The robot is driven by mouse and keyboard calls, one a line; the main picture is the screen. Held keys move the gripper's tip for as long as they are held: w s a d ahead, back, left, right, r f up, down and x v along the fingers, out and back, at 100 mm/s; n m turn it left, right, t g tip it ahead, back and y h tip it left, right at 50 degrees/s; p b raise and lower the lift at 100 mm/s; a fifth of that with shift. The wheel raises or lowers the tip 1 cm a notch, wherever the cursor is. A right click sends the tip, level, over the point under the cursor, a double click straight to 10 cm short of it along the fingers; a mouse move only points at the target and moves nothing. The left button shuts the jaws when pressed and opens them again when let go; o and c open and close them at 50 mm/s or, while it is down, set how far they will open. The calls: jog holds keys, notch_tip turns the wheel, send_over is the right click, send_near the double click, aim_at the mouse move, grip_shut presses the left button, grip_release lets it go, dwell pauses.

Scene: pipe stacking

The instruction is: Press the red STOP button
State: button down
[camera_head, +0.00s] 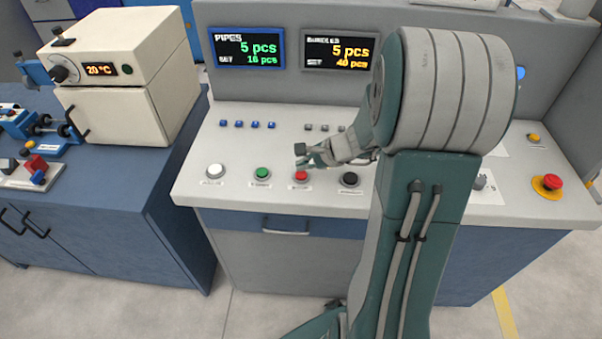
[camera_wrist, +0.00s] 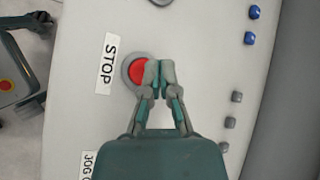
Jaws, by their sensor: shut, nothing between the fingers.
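The red STOP button (camera_head: 301,175) sits on the sloped console top, between a green button and a black one. In the wrist view the red button (camera_wrist: 137,70) lies just left of my fingertips, partly covered by them, with the label STOP (camera_wrist: 106,63) beside it. My gripper (camera_head: 303,157) is shut and empty, its fingertips (camera_wrist: 158,74) together above or at the button's edge. I cannot tell whether they touch it.
The green button (camera_head: 262,173) and black button (camera_head: 349,180) flank the red one. A white button (camera_head: 216,171) is farther left. A red mushroom button (camera_head: 552,182) on a yellow base stands far right. Small blue buttons (camera_head: 239,124) and two displays (camera_head: 247,49) are behind.

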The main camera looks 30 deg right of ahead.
aim_at(304, 174)
jog(key=shift+r, duration=2.45)
jog(key=shift+s, duration=0.1)
